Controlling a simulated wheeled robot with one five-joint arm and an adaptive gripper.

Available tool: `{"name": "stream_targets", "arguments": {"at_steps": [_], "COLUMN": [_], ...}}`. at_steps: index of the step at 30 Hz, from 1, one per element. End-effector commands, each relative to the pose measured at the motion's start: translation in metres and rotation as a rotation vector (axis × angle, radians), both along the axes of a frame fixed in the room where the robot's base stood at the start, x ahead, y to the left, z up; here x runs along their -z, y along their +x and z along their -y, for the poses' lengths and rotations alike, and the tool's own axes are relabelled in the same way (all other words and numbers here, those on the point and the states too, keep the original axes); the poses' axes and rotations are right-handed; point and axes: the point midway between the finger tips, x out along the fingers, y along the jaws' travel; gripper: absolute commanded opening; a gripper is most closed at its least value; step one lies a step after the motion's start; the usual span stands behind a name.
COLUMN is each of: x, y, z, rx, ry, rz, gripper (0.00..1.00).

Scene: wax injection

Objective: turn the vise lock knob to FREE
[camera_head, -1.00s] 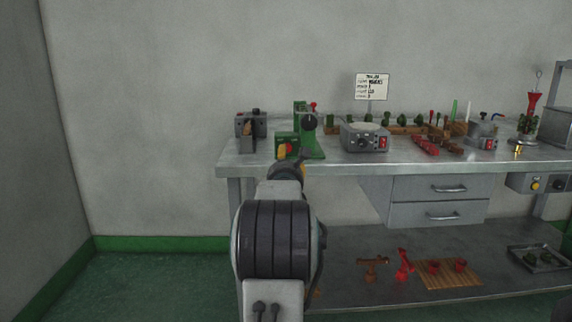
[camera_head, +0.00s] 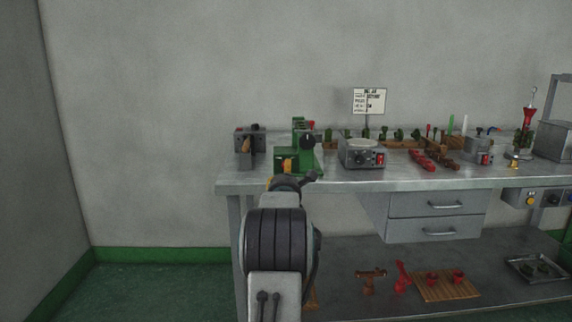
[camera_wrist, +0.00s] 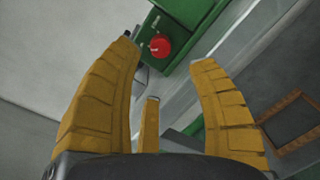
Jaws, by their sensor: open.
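I cannot tell which knob is the vise lock. My gripper (camera_wrist: 166,52) is open and empty. Its yellow fingers lie either side of the red knob in the picture, apparently short of it. In the head view my gripper is partly hidden by my arm, in front of the machine.
A grey device (camera_head: 243,150) with a wooden handle stands left of the machine. A grey unit with a dial (camera_head: 363,152) stands to its right. Red and brown pieces (camera_head: 421,160) lie farther right.

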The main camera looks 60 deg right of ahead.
Motion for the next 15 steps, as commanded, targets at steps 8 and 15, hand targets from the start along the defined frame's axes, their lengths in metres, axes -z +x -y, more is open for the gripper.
{"name": "stream_targets", "arguments": {"at_steps": [8,15], "x": [0.004,0.001], "y": [0.010,0.021], "z": [0.017,0.038], "rx": [0.000,-0.001], "ry": [0.007,0.007], "rz": [0.012,0.011], "gripper": [0.52,0.52]}}
